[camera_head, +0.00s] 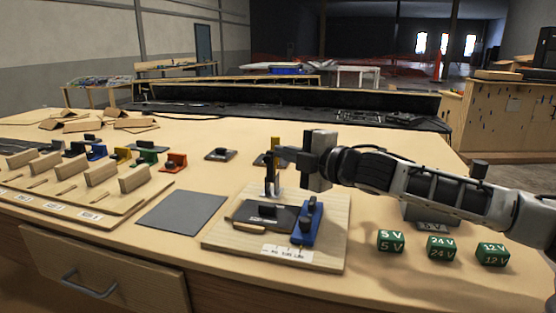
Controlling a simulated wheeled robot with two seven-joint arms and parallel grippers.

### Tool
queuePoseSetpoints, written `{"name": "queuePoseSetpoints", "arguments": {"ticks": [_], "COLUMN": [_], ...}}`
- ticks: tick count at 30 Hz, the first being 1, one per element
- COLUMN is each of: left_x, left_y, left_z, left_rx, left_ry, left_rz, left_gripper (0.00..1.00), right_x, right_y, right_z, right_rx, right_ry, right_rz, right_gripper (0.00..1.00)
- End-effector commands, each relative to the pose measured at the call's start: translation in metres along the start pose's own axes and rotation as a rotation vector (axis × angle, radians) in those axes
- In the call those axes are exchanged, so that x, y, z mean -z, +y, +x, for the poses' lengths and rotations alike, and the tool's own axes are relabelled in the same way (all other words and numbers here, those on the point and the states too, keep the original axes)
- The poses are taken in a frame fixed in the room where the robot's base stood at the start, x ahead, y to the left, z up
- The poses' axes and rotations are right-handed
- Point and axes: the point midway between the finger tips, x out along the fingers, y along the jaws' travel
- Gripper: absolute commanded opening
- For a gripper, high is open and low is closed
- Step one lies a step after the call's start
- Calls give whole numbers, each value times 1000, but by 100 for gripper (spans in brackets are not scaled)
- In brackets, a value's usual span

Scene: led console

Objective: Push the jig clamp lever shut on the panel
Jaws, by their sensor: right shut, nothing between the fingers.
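The jig is a light wooden board (325,240) near the table's front edge, in the middle of the head view. A dark panel (280,217) lies on it, with a small black part on top. The blue clamp (304,236) stands at the panel's right side, with a dark raised lever (312,208) on it. My right gripper (272,192) points down over the back of the board, behind the panel and left of the lever. It is shut and empty, apart from the lever in the picture. My left gripper is out of view.
A grey mat (182,213) lies left of the jig. Green voltage blocks (440,247) stand at the right. Wooden holders with coloured clips (97,174) fill the left. A small dark part (220,155) lies behind. The table between mat and holders is clear.

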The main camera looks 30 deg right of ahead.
Motion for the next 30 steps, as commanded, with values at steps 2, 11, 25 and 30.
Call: {"name": "queuePoseSetpoints", "arguments": {"ticks": [2,11,25,30], "left_x": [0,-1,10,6], "left_y": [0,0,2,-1], "left_z": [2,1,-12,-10], "left_rx": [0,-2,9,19], "left_ry": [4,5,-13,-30], "left_rz": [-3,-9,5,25], "left_gripper": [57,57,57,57], "right_x": [-7,-13,-15,-17], "right_y": [-2,-1,6,4], "right_z": [0,-1,1,2], "right_rx": [0,-2,20,31], "right_ry": [-5,-5,-6,-4], "right_rz": [-1,1,41,64], "right_gripper": [0,0,0,0]}}
